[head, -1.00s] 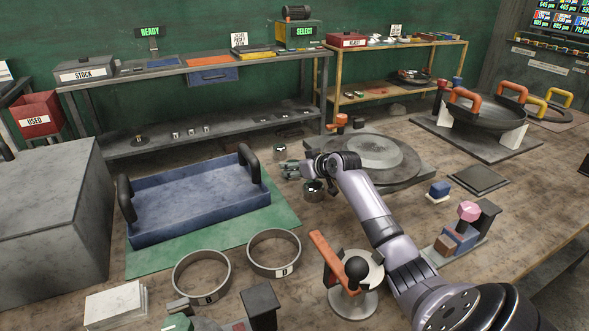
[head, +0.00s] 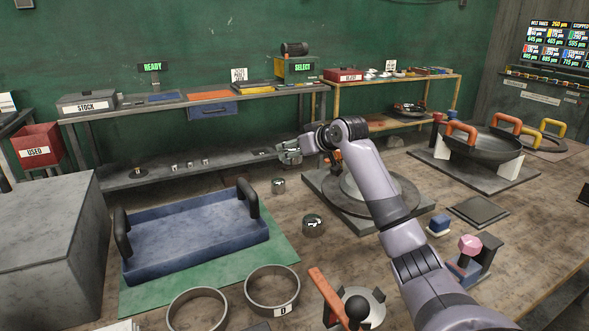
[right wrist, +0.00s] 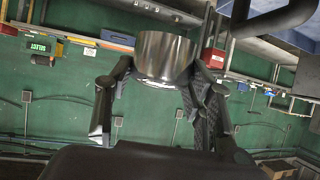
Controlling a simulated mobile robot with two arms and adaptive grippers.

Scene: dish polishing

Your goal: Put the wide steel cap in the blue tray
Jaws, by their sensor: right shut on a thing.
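My right gripper (head: 288,153) is raised in the head view, beyond and right of the blue tray. In the right wrist view, it is shut on a shiny, wide steel cap (right wrist: 165,57) held between its fingers. The cap is hardly visible in the head view. The blue tray (head: 190,240), with black end handles, lies empty on a green mat (head: 215,280). My left gripper is not in view.
Two small steel cups, one (head: 278,186) nearer the tray and one (head: 313,225) with a label, stand right of the tray. Two steel rings (head: 272,290) lie in front. A round turntable (head: 400,195) stands right. A grey block (head: 45,225) stands left.

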